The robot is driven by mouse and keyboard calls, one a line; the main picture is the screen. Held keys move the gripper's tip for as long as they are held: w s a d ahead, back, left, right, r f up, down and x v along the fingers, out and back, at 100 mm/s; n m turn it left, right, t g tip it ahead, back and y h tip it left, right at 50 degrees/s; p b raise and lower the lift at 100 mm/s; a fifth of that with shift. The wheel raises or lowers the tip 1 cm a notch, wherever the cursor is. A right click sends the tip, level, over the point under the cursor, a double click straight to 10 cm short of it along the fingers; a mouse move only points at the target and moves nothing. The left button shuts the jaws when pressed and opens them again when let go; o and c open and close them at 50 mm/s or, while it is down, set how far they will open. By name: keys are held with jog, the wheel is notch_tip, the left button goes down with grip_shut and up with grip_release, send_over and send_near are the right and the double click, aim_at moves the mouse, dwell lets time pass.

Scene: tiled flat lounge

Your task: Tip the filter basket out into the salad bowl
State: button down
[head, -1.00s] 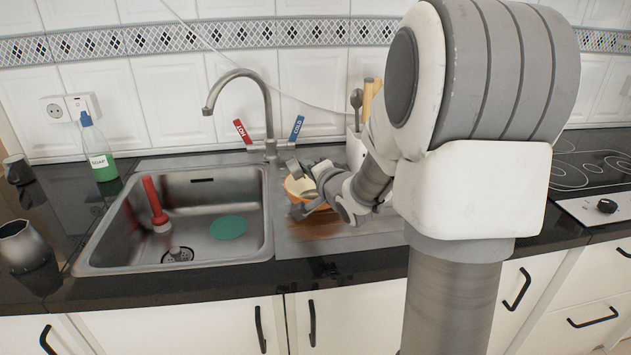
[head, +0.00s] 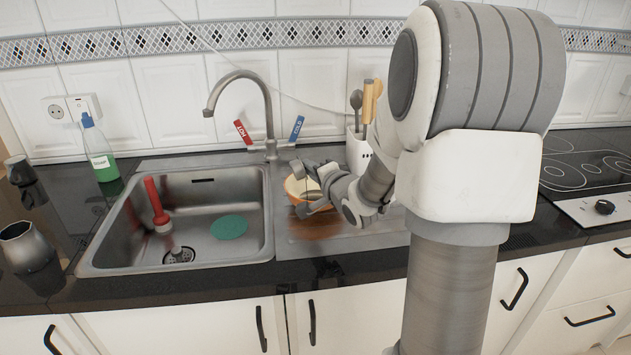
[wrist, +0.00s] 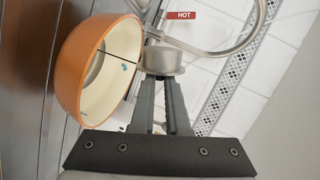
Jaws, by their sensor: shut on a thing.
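The salad bowl (head: 292,187), orange outside and cream inside, stands on the drainer right of the sink, partly hidden by my gripper. It fills the left of the wrist view (wrist: 68,75), with small blue marks inside. In the wrist view my gripper (wrist: 162,82) is shut on a small round metal thing, which looks like the filter basket (wrist: 160,60), beside the bowl's opening. I cannot tell how far the basket is tilted or whether anything is in it.
The tap (head: 270,120) rises behind the bowl. A white utensil holder (head: 356,152) stands behind my arm.

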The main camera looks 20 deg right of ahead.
jog(key=shift+s+d+m+p, duration=0.1)
jog(key=shift+d+m+p, duration=0.5)
jog(key=shift+p, duration=0.4)
jog(key=shift+d+y+p, duration=0.15)
jog(key=shift+y+p, duration=0.15)
dwell(0.4)
